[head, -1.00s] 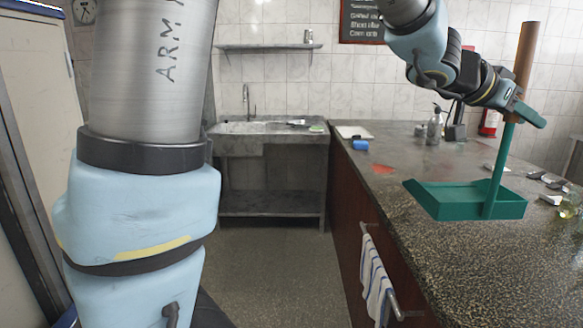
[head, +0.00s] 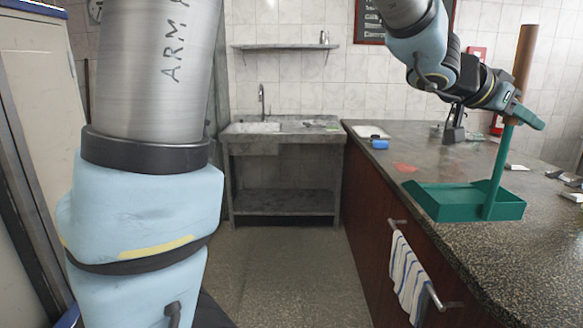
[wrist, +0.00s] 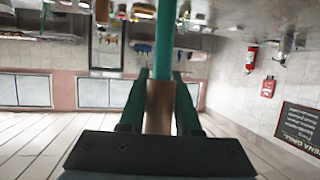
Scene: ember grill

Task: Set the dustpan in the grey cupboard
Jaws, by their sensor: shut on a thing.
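The green dustpan (head: 462,203) hangs upright from its long handle, its pan level over the near part of the stone counter in the head view. My gripper (head: 524,113) is shut on the handle, just where the green shaft meets the brown grip (head: 524,60). In the wrist view the brown grip (wrist: 159,103) stands between the two green fingers of my gripper (wrist: 160,78). At the left edge of the head view stands a tall pale cabinet (head: 45,100); I cannot tell whether it is the grey cupboard.
The dark stone counter (head: 480,262) with wooden sides runs along the right. A striped towel (head: 408,278) hangs on its rail (head: 398,222). A blue object (head: 379,144) lies at its far end. A stone sink (head: 258,127) stands at the back. The floor (head: 285,270) between is clear.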

